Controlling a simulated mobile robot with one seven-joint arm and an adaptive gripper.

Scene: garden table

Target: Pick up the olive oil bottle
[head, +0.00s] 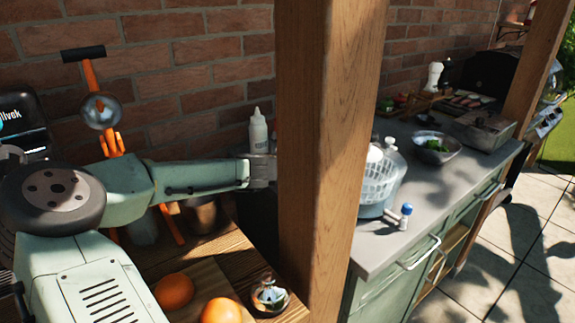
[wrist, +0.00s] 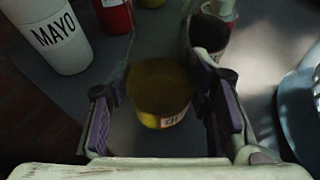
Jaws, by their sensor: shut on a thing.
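A bottle with yellow contents and a pale label, which I take for the olive oil bottle (wrist: 158,88), stands between the two fingers of my gripper (wrist: 163,108) in the wrist view. The purple-padded fingers are on either side of it, and my gripper is shut on it. In the head view my gripper (head: 262,170) reaches to the left edge of the wooden post; the fingers and the olive oil bottle are hidden there. I cannot tell whether the bottle touches the surface below.
A white mayo bottle (wrist: 62,38), a red bottle (wrist: 114,14) and a dark container (wrist: 210,34) are close around my gripper. The wooden post (head: 330,150) stands directly right of it. Oranges (head: 174,291) and a small glass jar (head: 270,296) are on the wooden table.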

